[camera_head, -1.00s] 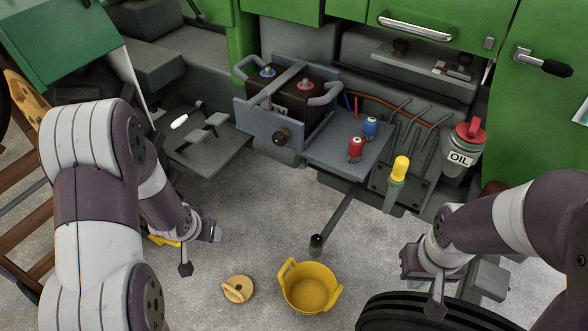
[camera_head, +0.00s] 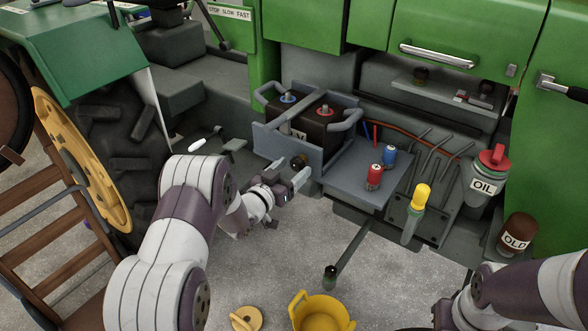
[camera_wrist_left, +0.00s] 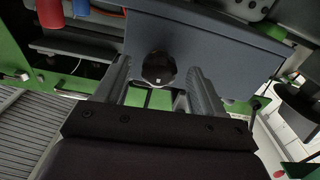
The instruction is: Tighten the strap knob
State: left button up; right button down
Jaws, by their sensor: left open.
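The strap knob (camera_head: 298,162) is a dark round knob on the front face of the grey battery tray (camera_head: 283,147). It also shows in the left wrist view as a black lobed knob (camera_wrist_left: 158,68). My left gripper (camera_head: 288,171) is open in front of the tray. In the left wrist view its two fingers (camera_wrist_left: 152,85) stand on either side of the knob, with a gap on each side. Whether the fingertips reach past the knob is unclear. The battery (camera_head: 303,124) sits in the tray under a grey strap. My right arm is at the lower right; its fingers are out of frame.
A red cap (camera_head: 374,177) and a blue cap (camera_head: 389,155) stand on the shelf right of the tray. A yellow-handled tool (camera_head: 421,197), an oil bottle (camera_head: 484,180) and a lever (camera_head: 331,277) are nearby. A yellow bucket (camera_head: 322,312) and yellow lid (camera_head: 247,318) lie below.

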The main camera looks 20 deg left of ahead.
pick_arm(q)
jog(key=shift+w+d, duration=0.25)
jog(key=shift+w, duration=0.35)
jog(key=c, duration=1.1)
jog(key=shift+o, duration=0.2)
jog(key=m+b, duration=0.2)
jog(key=m, duration=0.1)
jog(key=shift+f+b, duration=0.2)
jog(key=shift+b, duration=0.1)
jog(key=m+b, duration=0.3)
jog(key=m, duration=0.1)
jog(key=shift+f+m+b, duration=0.1)
jog(key=shift+m+b, duration=0.2)
jog(key=shift+m, duration=0.1)
jog(key=m+b, duration=0.8)
jog(key=b, duration=0.1)
jog(key=shift+a+m, duration=0.1)
jog(key=shift+m, duration=0.2)
jog(key=shift+m+b, duration=1.2)
jog(key=shift+b, duration=0.1)
